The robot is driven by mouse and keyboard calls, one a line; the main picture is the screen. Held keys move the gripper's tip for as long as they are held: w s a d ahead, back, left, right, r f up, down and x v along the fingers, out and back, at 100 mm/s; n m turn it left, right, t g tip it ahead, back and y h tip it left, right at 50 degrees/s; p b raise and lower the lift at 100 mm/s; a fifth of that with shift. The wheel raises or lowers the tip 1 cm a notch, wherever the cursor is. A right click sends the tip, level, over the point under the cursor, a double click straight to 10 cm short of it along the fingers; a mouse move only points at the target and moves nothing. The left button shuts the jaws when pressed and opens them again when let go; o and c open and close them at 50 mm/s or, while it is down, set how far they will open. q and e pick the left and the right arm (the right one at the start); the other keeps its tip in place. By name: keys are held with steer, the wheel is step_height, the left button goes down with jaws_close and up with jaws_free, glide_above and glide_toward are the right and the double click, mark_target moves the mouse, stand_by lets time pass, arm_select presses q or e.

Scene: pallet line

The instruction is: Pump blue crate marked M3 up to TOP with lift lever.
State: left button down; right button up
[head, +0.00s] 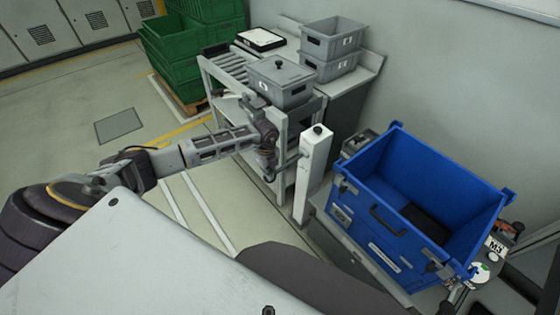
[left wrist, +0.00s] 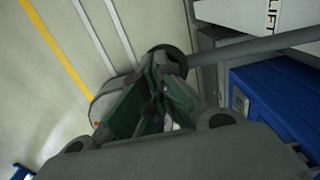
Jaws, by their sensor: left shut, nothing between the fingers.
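The blue crate (head: 385,228) marked M3 stands open on a lift stand at the right, with a dark item inside. My left gripper (head: 268,176) hangs pointing down, left of the white post (head: 315,165). In the left wrist view its green-lined fingers (left wrist: 150,112) are shut and empty. A grey lever bar (left wrist: 250,46) ends in a dark round grip (left wrist: 170,61) close beyond the fingers; whether they touch, I cannot tell. The lever is not clear in the head view. My right gripper is not in view.
A grey bench with rollers (head: 228,68) and a lidded grey bin (head: 280,82) stands behind my left gripper. Stacked grey bins (head: 332,42) and green crates (head: 190,50) are farther back. A LIFT label (left wrist: 271,14) is near the lever. Floor at left is clear.

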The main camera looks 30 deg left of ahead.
arm_select(q)
steer(key=shift+f, duration=0.1)
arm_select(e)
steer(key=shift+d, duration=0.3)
arm_select(q)
steer(key=shift+f, duration=0.1)
steer(key=shift+f+b, duration=0.55)
steer(key=shift+f, duration=0.3)
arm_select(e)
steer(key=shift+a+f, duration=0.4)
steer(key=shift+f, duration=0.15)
arm_select(q)
steer(key=shift+f, duration=0.1)
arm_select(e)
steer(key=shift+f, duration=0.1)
arm_select(q)
steer(key=shift+f, duration=0.2)
steer(key=shift+r, duration=0.1)
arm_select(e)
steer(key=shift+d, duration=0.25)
